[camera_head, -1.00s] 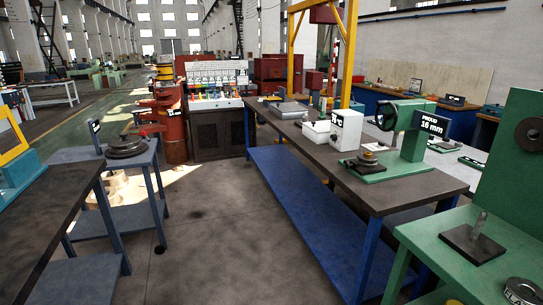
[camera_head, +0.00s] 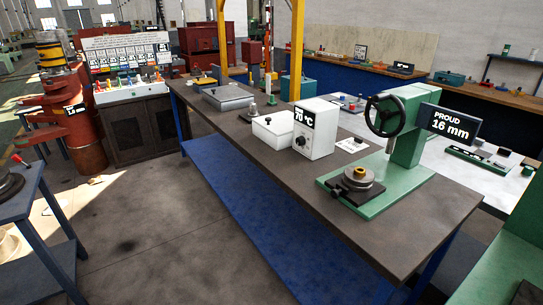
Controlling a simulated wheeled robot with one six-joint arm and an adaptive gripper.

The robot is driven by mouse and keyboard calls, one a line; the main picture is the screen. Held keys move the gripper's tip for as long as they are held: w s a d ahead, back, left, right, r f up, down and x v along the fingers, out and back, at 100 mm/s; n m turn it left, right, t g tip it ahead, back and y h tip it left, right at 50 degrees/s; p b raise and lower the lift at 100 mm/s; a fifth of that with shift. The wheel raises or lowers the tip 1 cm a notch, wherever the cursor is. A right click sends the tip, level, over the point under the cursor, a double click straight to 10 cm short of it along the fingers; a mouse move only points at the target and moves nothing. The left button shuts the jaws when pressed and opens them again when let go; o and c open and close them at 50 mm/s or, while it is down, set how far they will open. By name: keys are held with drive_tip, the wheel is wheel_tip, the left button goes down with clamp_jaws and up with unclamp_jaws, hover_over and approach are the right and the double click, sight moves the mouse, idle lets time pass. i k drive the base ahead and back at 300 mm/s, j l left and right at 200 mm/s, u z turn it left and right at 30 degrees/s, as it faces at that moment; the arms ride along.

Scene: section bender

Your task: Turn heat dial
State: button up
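A white box-shaped heater unit (camera_head: 317,128) stands on the long dark workbench (camera_head: 225,124). Its dark display (camera_head: 300,116) reads 70 °C. A small dark round dial (camera_head: 300,141) sits on its front face below the display. Which way the dial points is too small to tell. My gripper is not in view.
A white lidded box (camera_head: 272,130) stands left of the heater. A green press with a black handwheel (camera_head: 385,116) and a "PROUD 16 mm" sign (camera_head: 447,123) stands to its right. A blue shelf (camera_head: 245,205) runs below the bench. The grey floor (camera_head: 150,220) in front is clear.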

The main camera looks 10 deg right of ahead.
sight(300, 141)
drive_tip(key=i+j+z, duration=0.3)
drive_tip(key=i, duration=0.15)
drive_tip(key=i+j+u, duration=0.15)
drive_tip(key=j+u, duration=0.3)
drive_tip(key=i+j+u, duration=0.15)
drive_tip(key=u, duration=0.3)
